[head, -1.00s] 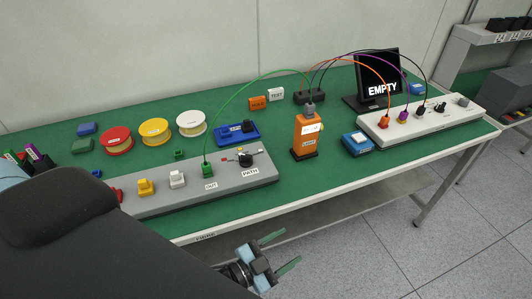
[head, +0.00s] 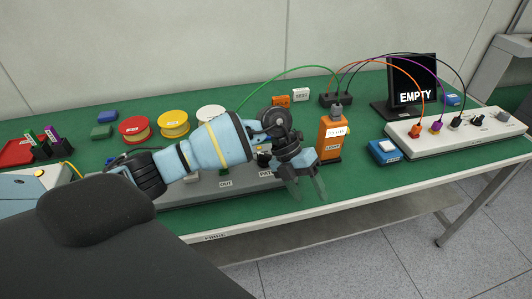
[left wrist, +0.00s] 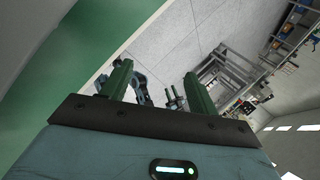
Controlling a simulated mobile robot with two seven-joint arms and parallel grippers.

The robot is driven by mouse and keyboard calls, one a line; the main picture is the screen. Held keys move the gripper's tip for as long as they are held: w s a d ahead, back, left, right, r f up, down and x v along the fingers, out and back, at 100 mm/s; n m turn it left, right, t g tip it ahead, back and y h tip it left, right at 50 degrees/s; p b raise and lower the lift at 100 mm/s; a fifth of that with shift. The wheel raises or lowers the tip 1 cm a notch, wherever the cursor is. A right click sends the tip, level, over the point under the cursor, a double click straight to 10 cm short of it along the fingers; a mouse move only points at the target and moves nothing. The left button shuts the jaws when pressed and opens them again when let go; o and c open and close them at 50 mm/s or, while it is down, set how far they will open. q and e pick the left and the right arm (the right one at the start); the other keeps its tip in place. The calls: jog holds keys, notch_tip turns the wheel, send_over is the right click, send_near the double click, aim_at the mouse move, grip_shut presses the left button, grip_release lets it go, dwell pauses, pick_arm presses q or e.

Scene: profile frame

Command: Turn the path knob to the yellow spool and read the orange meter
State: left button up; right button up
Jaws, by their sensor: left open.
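The yellow spool (head: 174,124) sits between the red spool (head: 135,130) and the white spool (head: 211,112) at the back of the green bench. The orange meter (head: 330,147) stands upright to the right; its small display is too small to read. The path knob is largely hidden behind my left wrist, and its label (head: 266,174) is partly covered. My left gripper (head: 308,190) is open and empty, over the front of the bench, right of the label and in front of the meter. Its fingers (left wrist: 159,88) show apart in the left wrist view. My right gripper cannot be made out clearly.
The grey panel (head: 195,190) runs along the bench front, partly under my left arm. A blue box (head: 383,151) stands right of the meter. A white panel (head: 450,132) with cables and a monitor (head: 413,82) reading EMPTY stand farther right. The green bench front right is clear.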

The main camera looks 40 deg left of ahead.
aim_at(264, 154)
pick_arm(q)
jog(key=w+a+r+y, duration=0.1)
jog(key=a, duration=0.2)
jog(key=w+a+r+y, duration=0.1)
jog(key=a, duration=0.2)
jog(key=w+a+r+y, duration=0.1)
jog(key=a+y, duration=0.1)
jog(key=a, duration=0.1)
jog(key=shift+w+r+n+t, duration=0.2)
jog(key=shift+w+n+t, duration=0.1)
jog(key=shift+n, duration=0.1)
jog(key=a+r+y, duration=0.1)
jog(key=a, duration=0.1)
jog(key=w+a+r+n+y, duration=0.1)
jog(key=a+r, duration=0.1)
jog(key=a, duration=0.1)
jog(key=a+r+y, duration=0.1)
jog(key=a, duration=0.1)
jog(key=shift+w+a+r+n+b, duration=0.2)
jog(key=shift+a+r+n+b, duration=0.1)
jog(key=shift+r+b, duration=0.05)
jog(key=shift+d+f, duration=0.1)
jog(key=shift+f, duration=3.85)
jog(key=c, duration=1)
